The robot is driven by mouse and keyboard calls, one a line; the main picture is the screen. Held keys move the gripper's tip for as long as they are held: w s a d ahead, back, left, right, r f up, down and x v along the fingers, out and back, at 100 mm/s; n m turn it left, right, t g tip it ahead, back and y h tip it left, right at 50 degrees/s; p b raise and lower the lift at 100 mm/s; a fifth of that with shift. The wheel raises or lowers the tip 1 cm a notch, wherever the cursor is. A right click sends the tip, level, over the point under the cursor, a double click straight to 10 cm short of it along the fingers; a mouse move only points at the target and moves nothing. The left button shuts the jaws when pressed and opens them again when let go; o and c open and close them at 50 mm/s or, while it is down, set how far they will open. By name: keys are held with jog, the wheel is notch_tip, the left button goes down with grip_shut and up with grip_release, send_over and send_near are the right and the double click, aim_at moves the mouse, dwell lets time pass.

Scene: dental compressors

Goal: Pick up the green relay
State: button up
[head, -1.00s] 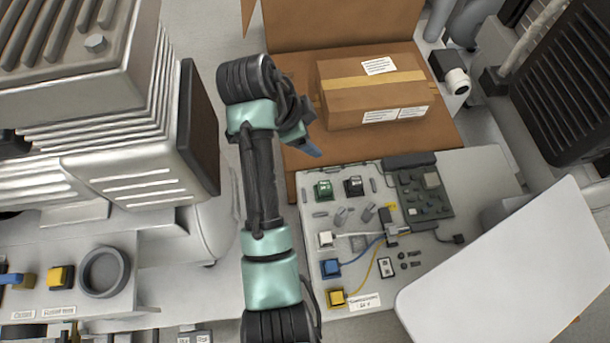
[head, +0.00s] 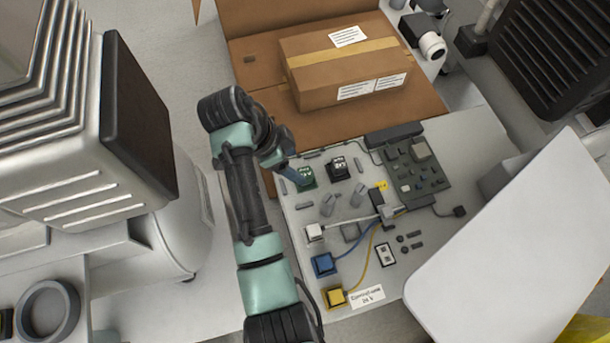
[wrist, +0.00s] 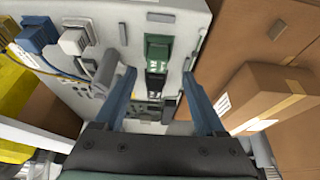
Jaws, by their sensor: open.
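The green relay (head: 307,177) sits upright on the light grey panel near its left edge, partly covered by a blue finger of my gripper (head: 291,173) in the head view. It also shows in the wrist view (wrist: 158,48), ahead of and between the two blue fingers. My gripper (wrist: 158,76) is open and empty, its fingers spread to either side of the line to the relay. A black relay (head: 338,168) stands just right of the green one, and in the wrist view (wrist: 155,88) it lies nearer, between the fingers. Contact with the panel cannot be told.
A cardboard box (head: 345,62) lies behind the panel (head: 300,275). White (head: 314,232), blue (head: 324,264) and yellow (head: 335,297) wired blocks stand at the panel's front left. Grey cylinders (head: 328,204) stand near the relays. A circuit board (head: 415,170) is to the right.

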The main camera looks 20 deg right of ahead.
aim_at(304, 173)
jog(key=b+x, duration=0.2)
jog(key=x, duration=0.1)
jog(key=b+x, duration=0.1)
jog(key=x, duration=0.1)
jog(key=shift+s, duration=0.25)
jog(key=shift+r, duration=0.1)
grip_shut()
